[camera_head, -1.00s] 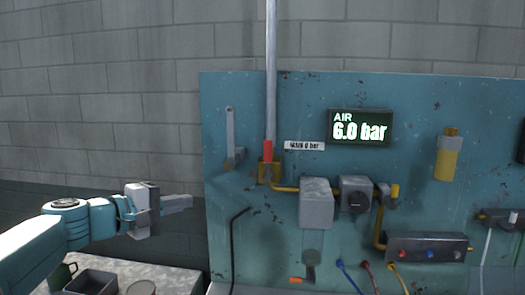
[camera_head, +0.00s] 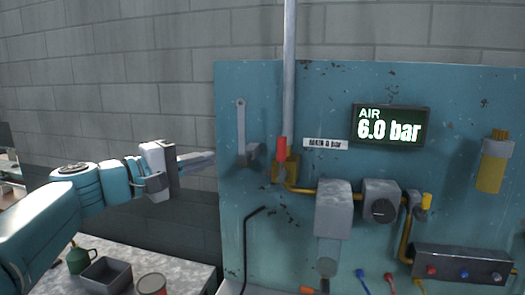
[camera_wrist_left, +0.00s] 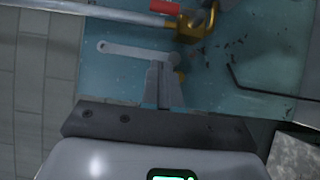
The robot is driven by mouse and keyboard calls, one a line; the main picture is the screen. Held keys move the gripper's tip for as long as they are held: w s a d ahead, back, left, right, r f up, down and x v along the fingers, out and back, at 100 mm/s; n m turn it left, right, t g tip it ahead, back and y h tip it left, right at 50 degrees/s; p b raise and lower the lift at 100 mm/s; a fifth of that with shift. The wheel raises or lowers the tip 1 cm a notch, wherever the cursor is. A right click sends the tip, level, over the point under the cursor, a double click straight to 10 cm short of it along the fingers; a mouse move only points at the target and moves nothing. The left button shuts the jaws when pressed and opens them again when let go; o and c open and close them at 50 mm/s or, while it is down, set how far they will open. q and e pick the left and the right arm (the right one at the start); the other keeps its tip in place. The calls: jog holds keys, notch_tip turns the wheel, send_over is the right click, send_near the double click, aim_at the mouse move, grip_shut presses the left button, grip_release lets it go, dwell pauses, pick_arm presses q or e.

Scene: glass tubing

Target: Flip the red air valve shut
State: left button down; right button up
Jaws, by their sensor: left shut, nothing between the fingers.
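The red air valve handle (camera_head: 282,148) stands upright, in line with the vertical pipe, on a brass valve body (camera_head: 285,172) on the blue panel. In the left wrist view the red handle (camera_wrist_left: 166,6) is cut by the top edge, beside the brass body (camera_wrist_left: 198,22). My left gripper (camera_head: 212,158) is shut and empty, left of the handle and nearly level with it in the head view. In the left wrist view its fingertips (camera_wrist_left: 159,66) point at the panel near a grey lever, apart from the red handle. My right gripper is not in view.
The grey lever (camera_head: 241,128) and its bracket (camera_head: 250,155) sit between my gripper and the valve. The vertical pipe (camera_head: 289,70) rises above the valve. A display (camera_head: 390,125) reads AIR 6.0 bar. A bench (camera_head: 185,262) with a tray (camera_head: 106,274) stands below my arm.

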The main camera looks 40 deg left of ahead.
pick_arm(q)
jog(key=p, duration=0.4)
send_near(283, 156)
jog(key=w+a+r, duration=0.2)
jog(key=w+a, duration=0.2)
jog(key=a, duration=0.1)
jog(key=w+d, duration=0.2)
jog(key=d, duration=0.1)
jog(key=shift+w+f+p, duration=0.2)
jog(key=shift+f+p, duration=0.15)
jog(key=shift+f, duration=0.05)
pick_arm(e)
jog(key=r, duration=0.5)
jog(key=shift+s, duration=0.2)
pick_arm(q)
jog(key=shift+w+d, duration=0.1)
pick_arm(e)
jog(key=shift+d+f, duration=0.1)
pick_arm(q)
jog(key=shift+a, duration=0.2)
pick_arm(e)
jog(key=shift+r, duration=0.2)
pick_arm(q)
jog(key=shift+d+r+m+p, duration=0.15)
jog(key=shift+d+m+p, duration=0.15)
jog(key=shift+d+p, duration=0.1)
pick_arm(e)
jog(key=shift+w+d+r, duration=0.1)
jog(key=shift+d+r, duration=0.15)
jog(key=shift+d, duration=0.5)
